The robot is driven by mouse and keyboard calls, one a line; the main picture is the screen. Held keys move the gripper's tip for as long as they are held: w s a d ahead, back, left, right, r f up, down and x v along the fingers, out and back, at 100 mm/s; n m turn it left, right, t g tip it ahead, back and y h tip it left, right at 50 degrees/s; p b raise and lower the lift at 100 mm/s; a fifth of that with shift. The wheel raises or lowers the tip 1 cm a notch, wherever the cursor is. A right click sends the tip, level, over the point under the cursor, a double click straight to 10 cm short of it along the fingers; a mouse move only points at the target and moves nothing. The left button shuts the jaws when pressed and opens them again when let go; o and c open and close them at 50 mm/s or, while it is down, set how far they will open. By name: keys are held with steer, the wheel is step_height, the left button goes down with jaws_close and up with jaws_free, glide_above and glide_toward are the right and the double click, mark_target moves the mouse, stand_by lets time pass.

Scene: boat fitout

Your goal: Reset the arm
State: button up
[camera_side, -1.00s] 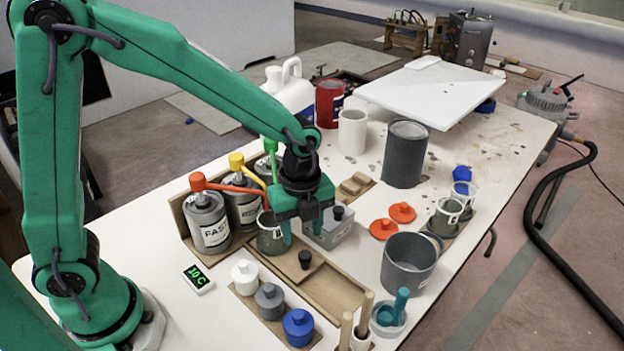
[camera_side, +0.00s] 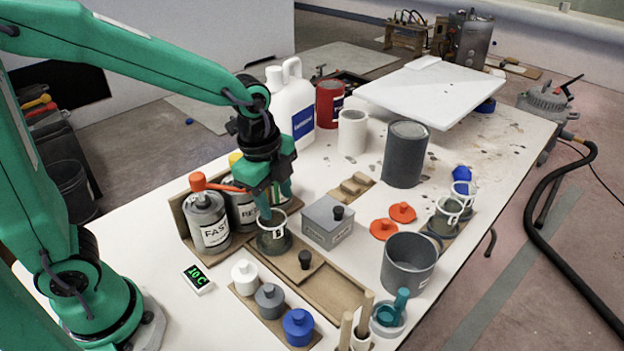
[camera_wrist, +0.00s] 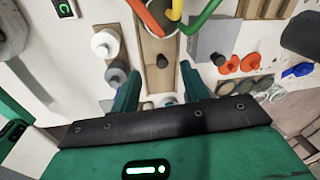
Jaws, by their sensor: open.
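My gripper (camera_side: 273,200) hangs pointing down over the table, just above and behind the small clear cup marked B (camera_side: 273,238). Its green fingers are apart in the wrist view (camera_wrist: 160,92), and I see nothing held between them. My arm reaches in from the left.
Cans with a red spout (camera_side: 207,222) stand close left of my gripper, partly hidden. A grey box (camera_side: 328,222) sits to its right. White, grey and blue pots (camera_side: 298,326) stand in front. A white jug (camera_side: 290,108) stands behind.

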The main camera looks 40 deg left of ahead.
steer(key=s+a+r+n+t, duration=0.4)
steer(key=s+a+r+n, duration=0.4)
steer(key=n, duration=0.8)
steer(key=s, duration=0.2)
steer(key=shift+s, duration=0.4)
